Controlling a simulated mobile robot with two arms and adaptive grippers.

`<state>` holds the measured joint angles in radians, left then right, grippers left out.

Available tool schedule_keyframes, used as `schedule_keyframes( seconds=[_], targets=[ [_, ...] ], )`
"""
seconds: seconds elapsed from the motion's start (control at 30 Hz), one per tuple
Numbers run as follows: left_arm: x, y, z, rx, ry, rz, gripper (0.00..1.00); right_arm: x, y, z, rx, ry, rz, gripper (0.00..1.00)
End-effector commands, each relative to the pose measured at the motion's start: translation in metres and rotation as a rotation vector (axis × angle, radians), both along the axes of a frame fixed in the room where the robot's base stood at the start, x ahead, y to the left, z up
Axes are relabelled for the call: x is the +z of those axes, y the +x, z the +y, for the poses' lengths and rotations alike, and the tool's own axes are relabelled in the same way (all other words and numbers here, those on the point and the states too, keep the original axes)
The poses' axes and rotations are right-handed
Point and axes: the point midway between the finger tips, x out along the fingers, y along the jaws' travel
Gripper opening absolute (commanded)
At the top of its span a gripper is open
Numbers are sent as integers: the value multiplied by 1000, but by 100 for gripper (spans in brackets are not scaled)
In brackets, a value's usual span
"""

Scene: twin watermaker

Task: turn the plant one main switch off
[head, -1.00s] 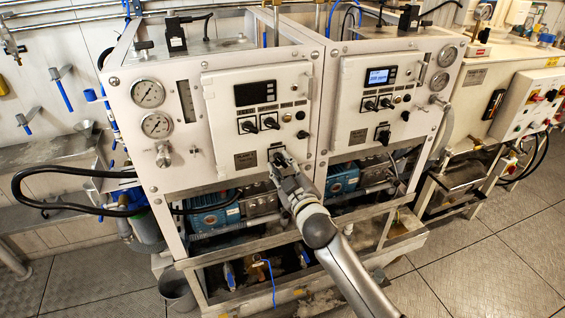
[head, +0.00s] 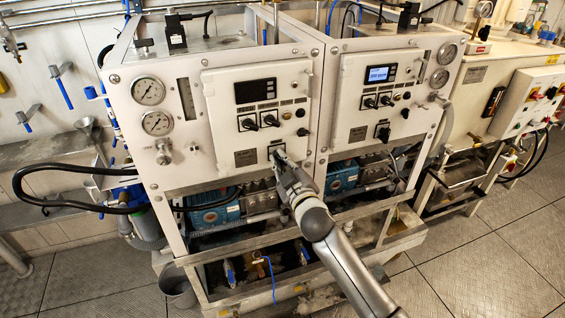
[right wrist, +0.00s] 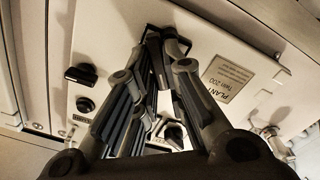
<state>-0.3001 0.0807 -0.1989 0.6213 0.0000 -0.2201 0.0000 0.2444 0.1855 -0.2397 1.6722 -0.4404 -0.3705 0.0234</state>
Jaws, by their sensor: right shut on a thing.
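The plant one main switch (head: 274,150) is a dark knob low on the left panel door (head: 228,130), just right of the plant label. My right gripper (head: 279,158) is at this switch and covers most of it in the head view. In the right wrist view the gripper (right wrist: 163,72) has its fingers close together around the dark switch (right wrist: 172,42), shut on it. The plant one display (head: 256,91) is dark. My left gripper is not in view.
The right panel door (head: 365,105) has a lit display (head: 379,74) and its own main switch (head: 382,132). Two black selector switches (head: 259,122) sit above my gripper. The plant label (right wrist: 228,77) lies beside the fingers. Pumps (head: 215,212) and a metal frame are below.

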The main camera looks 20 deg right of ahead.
Motion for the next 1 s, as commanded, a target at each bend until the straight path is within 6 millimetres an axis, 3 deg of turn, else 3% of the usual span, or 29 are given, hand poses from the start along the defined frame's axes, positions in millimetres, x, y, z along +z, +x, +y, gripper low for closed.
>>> schedule_keyframes(
  seconds=[0.37, 1.0],
  targets=[
    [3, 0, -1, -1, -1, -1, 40, 0, 0, 0, 1, -164, -5, 0],
    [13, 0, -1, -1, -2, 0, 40, 0, 0, 0, 1, -731, -24, 0]
  ],
)
